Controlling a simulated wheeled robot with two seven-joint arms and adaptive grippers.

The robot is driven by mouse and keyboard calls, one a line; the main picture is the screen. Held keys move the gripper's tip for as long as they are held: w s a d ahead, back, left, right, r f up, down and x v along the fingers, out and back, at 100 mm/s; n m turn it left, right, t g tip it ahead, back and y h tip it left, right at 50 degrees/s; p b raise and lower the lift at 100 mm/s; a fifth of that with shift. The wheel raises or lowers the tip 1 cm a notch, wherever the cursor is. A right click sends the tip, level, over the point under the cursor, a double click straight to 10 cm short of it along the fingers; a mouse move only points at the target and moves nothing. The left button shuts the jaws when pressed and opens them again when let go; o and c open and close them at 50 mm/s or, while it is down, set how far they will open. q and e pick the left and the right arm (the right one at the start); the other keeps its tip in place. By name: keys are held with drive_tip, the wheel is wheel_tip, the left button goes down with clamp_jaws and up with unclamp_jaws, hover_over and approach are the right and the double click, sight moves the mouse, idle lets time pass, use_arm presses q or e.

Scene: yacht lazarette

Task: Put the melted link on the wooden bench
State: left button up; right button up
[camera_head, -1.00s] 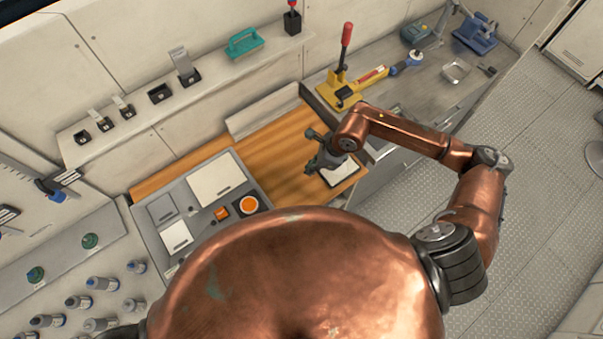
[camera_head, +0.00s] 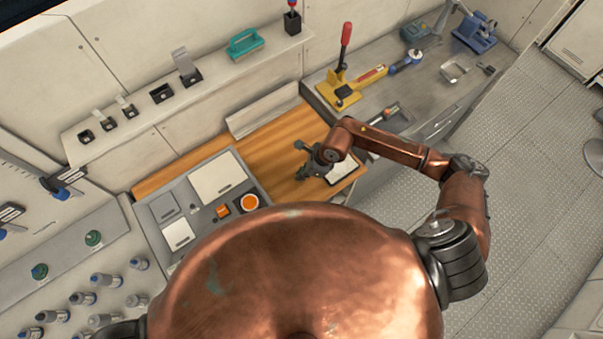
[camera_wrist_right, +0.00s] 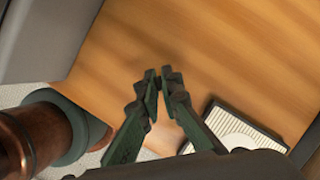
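The wooden bench (camera_head: 270,150) is a warm brown top along the wall; its wood fills much of the right wrist view (camera_wrist_right: 215,60). My right gripper (camera_head: 302,160) is over the wood, left of a white ribbed pad in a dark frame (camera_head: 343,170). In the right wrist view its two fingertips (camera_wrist_right: 160,80) are almost together, with a narrow gap. I cannot make out the melted link; whether something thin is between the tips is not clear. No link shows lying on the bare wood. My left gripper is not in view.
A grey panel with lids and an orange round part (camera_head: 249,202) borders the bench on the left. The pad (camera_wrist_right: 235,130) is close to the right finger. A yellow press with a red handle (camera_head: 345,85) stands on the grey counter. The wood behind the gripper is clear.

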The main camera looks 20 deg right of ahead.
drive_tip(key=o, duration=0.5)
drive_tip(key=shift+r, duration=0.15)
drive_tip(key=b+v, duration=0.1)
drive_tip(key=v, duration=1.1)
drive_tip(key=shift+b, duration=0.4)
